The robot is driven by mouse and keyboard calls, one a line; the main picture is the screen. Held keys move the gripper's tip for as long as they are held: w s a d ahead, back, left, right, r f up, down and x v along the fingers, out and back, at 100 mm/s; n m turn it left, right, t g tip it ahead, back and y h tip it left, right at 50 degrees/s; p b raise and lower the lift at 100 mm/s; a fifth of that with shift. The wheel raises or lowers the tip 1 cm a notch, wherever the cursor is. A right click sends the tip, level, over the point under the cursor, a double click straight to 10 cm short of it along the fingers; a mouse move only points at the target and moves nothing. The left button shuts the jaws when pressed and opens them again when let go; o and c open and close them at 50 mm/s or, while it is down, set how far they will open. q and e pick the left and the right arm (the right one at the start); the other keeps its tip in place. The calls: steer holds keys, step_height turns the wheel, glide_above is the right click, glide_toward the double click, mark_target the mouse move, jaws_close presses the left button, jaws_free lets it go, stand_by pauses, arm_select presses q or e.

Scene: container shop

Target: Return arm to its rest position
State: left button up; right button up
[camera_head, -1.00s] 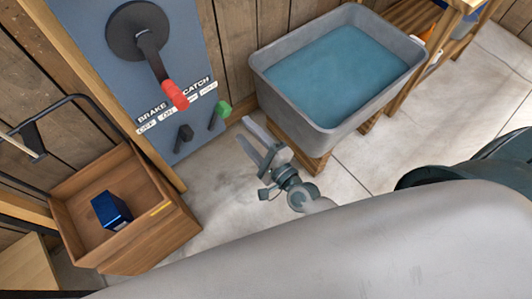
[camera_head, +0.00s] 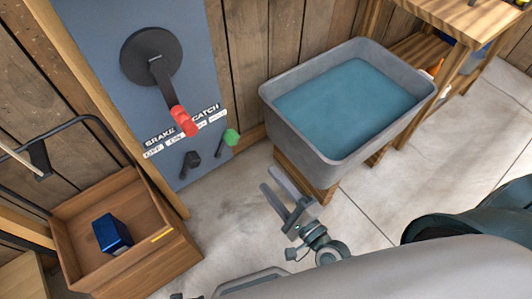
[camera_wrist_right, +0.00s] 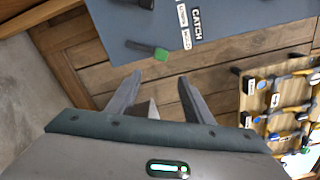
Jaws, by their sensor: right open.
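My right gripper (camera_head: 278,194) is open and empty, held over the pale floor in front of the grey tub. Its two fingers stand apart in the right wrist view (camera_wrist_right: 160,88), with nothing between them. In that view the blue panel and its green knob lie beyond the fingers. The left gripper is not clearly in the head view.
A blue panel (camera_head: 150,20) carries a red-handled brake lever (camera_head: 183,120) and a green-knobbed catch lever (camera_head: 231,137). A grey tub (camera_head: 300,135) of blue liquid stands right on a wooden stand. A wooden box (camera_head: 165,265) at left holds a blue box (camera_head: 112,234). Floor between is clear.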

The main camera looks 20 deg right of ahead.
steer(key=s+d+f+n+g+h+p, duration=0.1)
steer(key=s+f+n+g+p, duration=0.2)
steer(key=f+n, duration=0.75)
steer(key=s+d+f+n+g+h, duration=0.15)
steer(key=f+n+g, duration=0.4)
steer(key=f, duration=1.05)
arm_select(q)
steer(key=w+d+t, duration=0.1)
steer(key=w+d+r+t, duration=0.1)
steer(key=w+d+r, duration=0.1)
steer(key=shift+w+d+t+h+p, duration=0.3)
steer(key=shift+d+t+h+p, duration=0.05)
steer(key=shift+t+h+p, duration=0.05)
arm_select(e)
steer(key=s+d+f+n+g+h, duration=0.2)
steer(key=s+f+n, duration=0.3)
steer(key=s+f, duration=0.3)
steer(key=shift+s+d+f+n+g, duration=0.3)
steer(key=shift+d+f+g, duration=0.1)
steer(key=shift+f+g, duration=0.3)
arm_select(q)
steer(key=shift+c, duration=0.2)
